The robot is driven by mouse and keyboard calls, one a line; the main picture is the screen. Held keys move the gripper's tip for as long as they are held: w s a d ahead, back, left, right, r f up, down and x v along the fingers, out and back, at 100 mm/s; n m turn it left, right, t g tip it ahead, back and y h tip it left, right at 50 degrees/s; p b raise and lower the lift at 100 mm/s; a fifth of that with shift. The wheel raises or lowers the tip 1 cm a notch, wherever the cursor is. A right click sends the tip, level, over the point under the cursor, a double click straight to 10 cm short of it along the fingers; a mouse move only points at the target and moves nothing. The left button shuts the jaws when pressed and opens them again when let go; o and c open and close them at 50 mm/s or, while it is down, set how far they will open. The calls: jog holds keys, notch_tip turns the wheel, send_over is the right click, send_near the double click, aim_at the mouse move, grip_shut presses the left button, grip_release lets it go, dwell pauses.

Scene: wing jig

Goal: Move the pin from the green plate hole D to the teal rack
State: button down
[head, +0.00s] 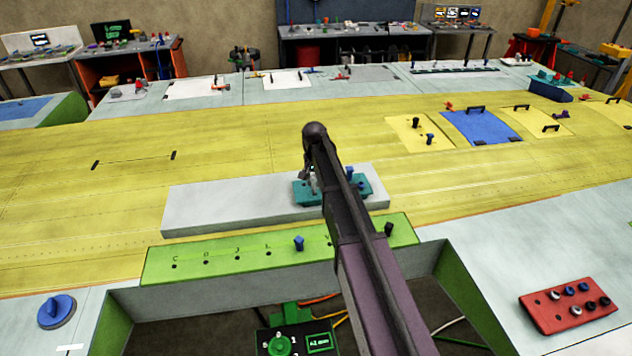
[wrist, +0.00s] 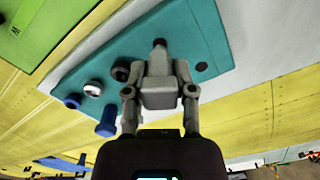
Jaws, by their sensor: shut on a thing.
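The teal rack (head: 363,183) lies on a pale grey board, partly hidden by my arm in the head view. In the wrist view, the rack (wrist: 190,35) fills the upper middle. My gripper (wrist: 160,52) is over the rack, shut on a dark pin (wrist: 160,42), of which only a small end shows. I cannot tell whether that pin sits in a hole or is just above one. The green plate (head: 215,249) stands in front of the board. Its left holes look empty; their letters are hard to read.
A blue pin (head: 299,243) and a black pin (head: 388,229) stand in the green plate. On the rack are a black pin (wrist: 122,70), a blue pin (wrist: 107,121) and others beside my gripper. An open hole (wrist: 201,66) shows. A red block (head: 568,305) with pins lies front right.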

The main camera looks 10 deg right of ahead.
jog(key=shift+f, duration=0.3)
jog(key=shift+f+b, duration=0.35)
jog(key=shift+b, duration=0.25)
jog(key=shift+f+b, duration=0.35)
jog(key=shift+f+b, duration=0.3)
jog(key=shift+c, duration=1.8)
grip_release()
jog(key=shift+r, duration=0.1)
